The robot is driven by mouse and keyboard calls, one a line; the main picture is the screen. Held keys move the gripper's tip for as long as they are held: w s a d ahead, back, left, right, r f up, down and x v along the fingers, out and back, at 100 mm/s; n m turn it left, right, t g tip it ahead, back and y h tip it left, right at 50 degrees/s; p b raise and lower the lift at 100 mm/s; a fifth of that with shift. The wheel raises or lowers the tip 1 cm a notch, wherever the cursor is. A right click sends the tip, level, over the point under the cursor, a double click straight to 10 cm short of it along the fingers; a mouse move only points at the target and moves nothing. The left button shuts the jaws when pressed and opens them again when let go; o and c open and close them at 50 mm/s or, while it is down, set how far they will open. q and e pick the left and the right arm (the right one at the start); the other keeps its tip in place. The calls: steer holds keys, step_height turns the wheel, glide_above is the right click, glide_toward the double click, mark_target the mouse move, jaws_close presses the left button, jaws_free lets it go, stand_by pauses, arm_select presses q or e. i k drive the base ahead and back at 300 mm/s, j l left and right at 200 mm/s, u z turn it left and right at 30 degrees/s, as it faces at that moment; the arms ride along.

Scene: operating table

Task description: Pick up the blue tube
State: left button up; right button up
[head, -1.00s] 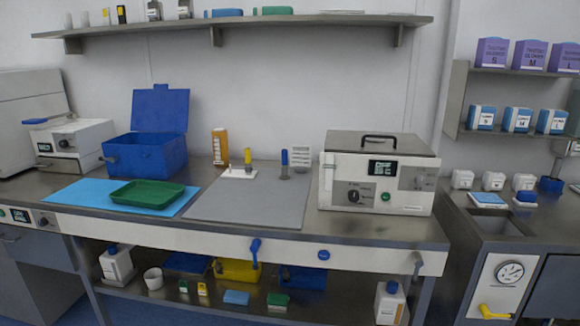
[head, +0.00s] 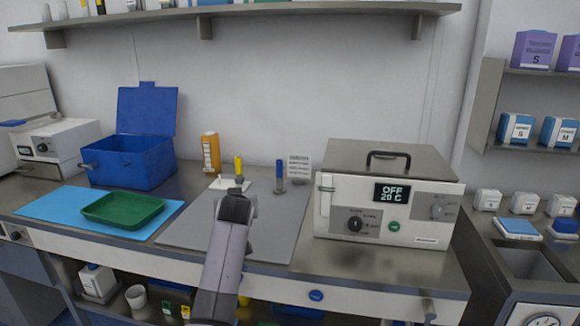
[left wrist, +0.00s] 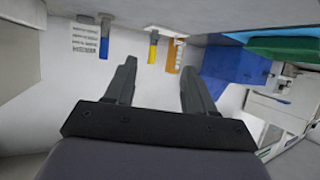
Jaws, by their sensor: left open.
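The blue tube (head: 280,172) stands upright in a small base on the grey mat (head: 272,232), in front of a white printed card. It also shows in the left wrist view (left wrist: 104,44), at the upper left, where the scene is upside down. My left gripper (head: 237,193) is over the mat, to the left of the blue tube and apart from it. In the left wrist view its two fingers (left wrist: 157,67) are spread with nothing between them. My right gripper is in neither view.
A yellow-capped tube (head: 239,166) on a white stand is close behind my left gripper. An orange bottle (head: 211,152), blue box (head: 128,168) and green tray (head: 122,208) are to the left. A white heating unit (head: 386,212) borders the mat's right side.

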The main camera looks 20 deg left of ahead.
mark_target(279, 162)
steer(key=i, duration=0.85)
steer(key=i+j, duration=0.2)
steer(key=j, duration=0.15)
